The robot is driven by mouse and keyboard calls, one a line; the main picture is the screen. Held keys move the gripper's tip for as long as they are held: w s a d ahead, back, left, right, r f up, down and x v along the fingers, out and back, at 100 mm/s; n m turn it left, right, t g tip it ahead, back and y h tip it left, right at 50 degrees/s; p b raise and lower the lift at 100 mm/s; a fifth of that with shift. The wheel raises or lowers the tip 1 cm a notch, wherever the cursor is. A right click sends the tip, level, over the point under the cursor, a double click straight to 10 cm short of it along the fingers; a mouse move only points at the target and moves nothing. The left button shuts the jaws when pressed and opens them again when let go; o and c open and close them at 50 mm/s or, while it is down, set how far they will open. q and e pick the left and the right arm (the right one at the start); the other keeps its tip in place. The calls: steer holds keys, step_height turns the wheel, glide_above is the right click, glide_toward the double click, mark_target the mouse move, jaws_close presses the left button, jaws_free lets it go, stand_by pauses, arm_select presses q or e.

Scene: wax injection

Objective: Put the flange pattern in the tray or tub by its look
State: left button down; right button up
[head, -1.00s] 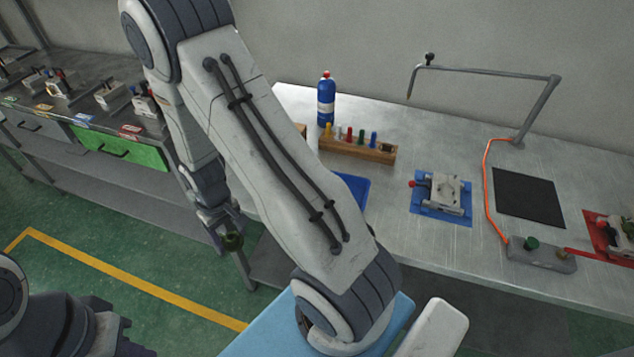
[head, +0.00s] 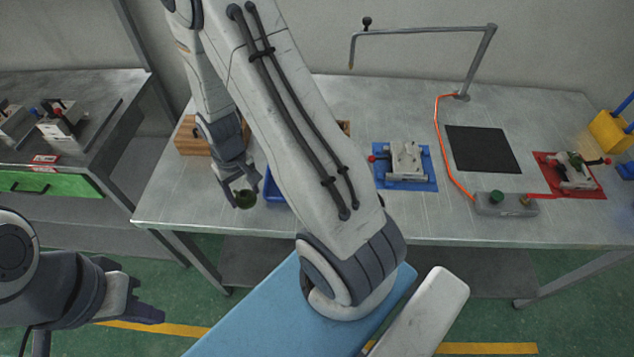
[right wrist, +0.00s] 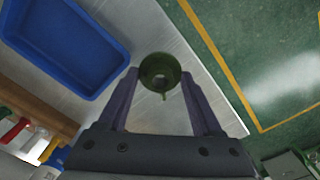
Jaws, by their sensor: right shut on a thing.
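The dark green, round flange pattern (head: 246,199) is in my right gripper (head: 238,190), above the front left part of the steel bench. In the right wrist view the flange pattern (right wrist: 160,68) sits between the two fingertips (right wrist: 160,80). It looks like a ring with a hollow middle, and a small thin bit sticks out at its lower edge. A blue tray (head: 270,190) lies just right of the gripper, partly hidden by my arm. The tray is empty in the right wrist view (right wrist: 118,68). My left gripper (head: 150,305) hangs low at the left, its jaw gap unclear.
A wooden box (head: 192,137) stands behind my right gripper. Right of my arm are a mould on a blue mat (head: 427,185), a black pad (head: 482,150), a control box (head: 505,204) and a mould on a red mat (head: 595,189). A second bench with a green drawer (head: 50,184) is at left.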

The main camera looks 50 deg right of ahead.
steer(key=s+d+r+m+b, duration=0.35)
steer(key=s+d+m, duration=0.2)
steer(key=d, duration=0.55)
steer(key=s+d+r+m+b, duration=0.2)
steer(key=s+d+m+b, duration=0.25)
steer(key=s+d, duration=0.4)
steer(key=shift+m, duration=0.4)
steer(key=w+a+f, duration=0.1)
steer(key=w+f, duration=0.1)
steer(key=w, duration=0.1)
steer(key=w+a+f+p, duration=0.1)
steer(key=w+a+f, duration=0.1)
steer(key=w, duration=0.2)
steer(key=w+a+f+p, duration=0.1)
steer(key=w+a+f, duration=0.1)
steer(key=w+f, duration=0.1)
steer(key=shift+w, duration=0.2)
step_height(320, 180, down, 4)
steer(key=shift+r, duration=0.15)
steer(key=shift+f, duration=0.2)
steer(key=shift+f, duration=0.2)
steer(key=o, duration=1.3)
steer(key=shift+o, duration=0.2)
